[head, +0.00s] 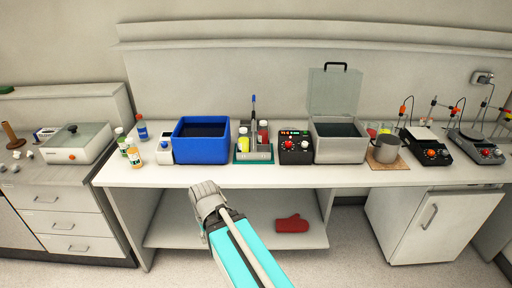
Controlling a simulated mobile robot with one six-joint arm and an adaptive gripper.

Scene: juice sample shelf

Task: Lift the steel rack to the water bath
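A small grey metal rack (258,149) with a tall upright piece stands on a green tray (254,161) in the middle of the bench. Bottles with yellow and red on them stand beside it. To its right is a grey bath (339,153) with its clear lid (333,91) raised and dark inside. To its left is a blue bath (202,149), open and dark inside. I cannot tell which one is the water bath. My gripper (206,193) is in front of the bench, below and left of the rack, apart from it. Its fingers are not clear.
A black control box (295,147) stands between rack and grey bath. A mug (386,147) sits on a brown mat right of it. Several bottles (133,151) stand left of the blue bath. The bench's front strip (220,178) is clear. A red mitt (292,224) lies below.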

